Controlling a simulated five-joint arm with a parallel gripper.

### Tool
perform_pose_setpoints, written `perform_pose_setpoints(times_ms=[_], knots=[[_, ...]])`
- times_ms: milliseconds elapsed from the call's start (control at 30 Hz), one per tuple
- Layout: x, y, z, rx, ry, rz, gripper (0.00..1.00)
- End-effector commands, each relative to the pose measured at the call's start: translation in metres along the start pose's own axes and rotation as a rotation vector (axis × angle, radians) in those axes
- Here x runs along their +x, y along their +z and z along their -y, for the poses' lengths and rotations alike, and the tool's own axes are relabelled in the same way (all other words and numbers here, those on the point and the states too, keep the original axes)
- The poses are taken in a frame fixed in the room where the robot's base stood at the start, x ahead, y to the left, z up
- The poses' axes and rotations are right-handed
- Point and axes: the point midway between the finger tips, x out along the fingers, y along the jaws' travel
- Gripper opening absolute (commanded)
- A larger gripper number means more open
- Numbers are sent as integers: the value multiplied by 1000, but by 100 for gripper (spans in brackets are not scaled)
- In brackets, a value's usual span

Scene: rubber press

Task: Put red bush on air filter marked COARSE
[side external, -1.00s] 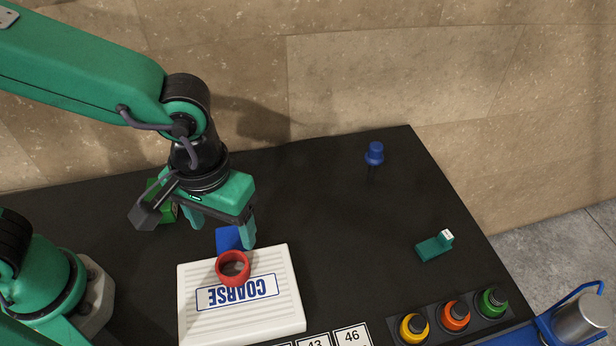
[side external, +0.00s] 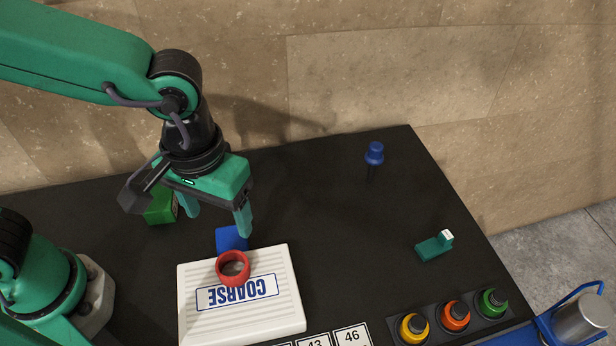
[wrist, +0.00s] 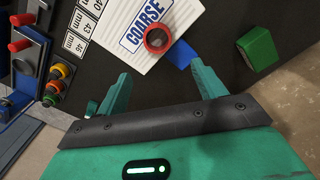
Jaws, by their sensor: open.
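The red bush (side external: 233,268) is a short ring resting on the white air filter (side external: 188,318), near the edge closest to the wall. The filter has a ribbed top and a label reading COARSE, upside down in the side view. In the wrist view the red bush (wrist: 158,40) also lies on the filter (wrist: 110,14), beside the lettering. My gripper (side external: 217,222) is open and empty, above and behind the filter, apart from the bush. In the wrist view my open gripper (wrist: 161,80) has its two fingers spread wide.
A blue block (side external: 230,238) sits against the filter's back edge, and a green block (side external: 160,207) stands behind my gripper. A blue knobbed peg (side external: 374,153), a teal block (side external: 434,247), number cards (side external: 351,338) and a colored button strip (side external: 455,314) are to the right. The middle of the table is clear.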

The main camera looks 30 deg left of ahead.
Motion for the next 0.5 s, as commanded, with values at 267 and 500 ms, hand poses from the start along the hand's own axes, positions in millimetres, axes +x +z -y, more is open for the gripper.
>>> perform_pose_setpoints(times_ms=[267,500], knots=[[-20,-26,42,15,63,-62,69],[-43,-48,105,54,116,-185,69]])
